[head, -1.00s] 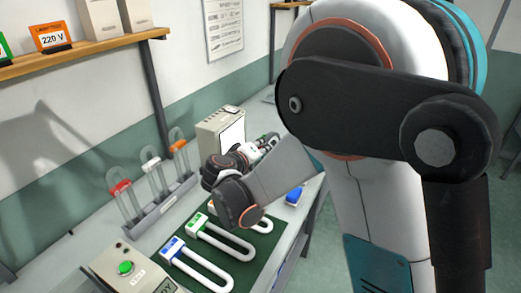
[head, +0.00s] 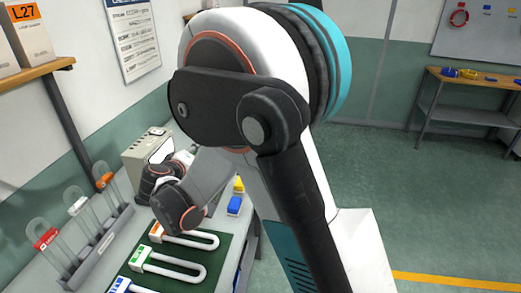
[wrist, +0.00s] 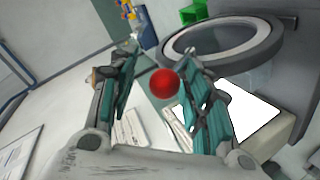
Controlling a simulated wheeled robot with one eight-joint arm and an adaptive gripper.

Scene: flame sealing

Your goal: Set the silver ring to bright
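A large round ring (wrist: 268,48), dark grey with a silvery inner rim, stands at the upper right in the wrist view; I cannot tell its setting. My gripper (wrist: 160,62) shows two teal-padded fingers spread apart. A small red ball (wrist: 164,83) appears between them, nearer the right finger; I cannot tell whether it touches. In the head view, my arm hides the fingertips and the ring is not visible.
A beige box (head: 133,158) with a white panel stands by my wrist on the bench. Open floor is to the right.

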